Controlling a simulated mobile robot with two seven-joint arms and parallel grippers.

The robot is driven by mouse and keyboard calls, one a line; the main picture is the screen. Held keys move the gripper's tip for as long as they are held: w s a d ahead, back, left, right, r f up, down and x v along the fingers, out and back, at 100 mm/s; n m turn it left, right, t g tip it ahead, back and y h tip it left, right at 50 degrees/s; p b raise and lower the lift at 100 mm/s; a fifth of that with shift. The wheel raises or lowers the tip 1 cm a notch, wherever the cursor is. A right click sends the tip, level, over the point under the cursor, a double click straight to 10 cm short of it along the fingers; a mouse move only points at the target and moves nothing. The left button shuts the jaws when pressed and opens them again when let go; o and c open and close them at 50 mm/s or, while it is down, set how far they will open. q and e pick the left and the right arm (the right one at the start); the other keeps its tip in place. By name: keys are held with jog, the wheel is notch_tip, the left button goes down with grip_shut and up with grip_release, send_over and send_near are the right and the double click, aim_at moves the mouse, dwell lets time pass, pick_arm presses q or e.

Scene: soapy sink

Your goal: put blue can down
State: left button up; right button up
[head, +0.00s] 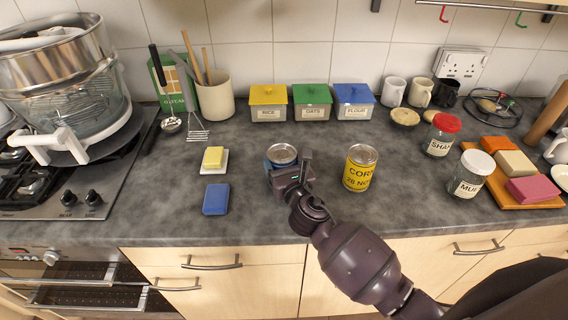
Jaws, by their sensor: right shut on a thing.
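The blue can (281,154) is on or just above the grey worktop near the middle of the head view. Its silver top and a strip of its blue side show; the rest is hidden behind my right gripper. My right gripper (289,172) is shut on the blue can from the front. I cannot tell whether the can's base touches the worktop. My left gripper is not in view.
A blue block (216,199) and a yellow block (213,157) on a white dish lie to the left. Rice (268,104), oats (312,102) and flour (353,103) boxes stand behind. Jars (470,175) stand right.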

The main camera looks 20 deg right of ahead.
jog(key=o, duration=0.8)
jog(key=shift+f, duration=0.15)
jog(key=o, duration=0.4)
jog(key=shift+s+r, duration=0.2)
jog(key=shift+s, duration=0.05)
jog(key=s, duration=1.1)
jog(key=shift+s, duration=0.3)
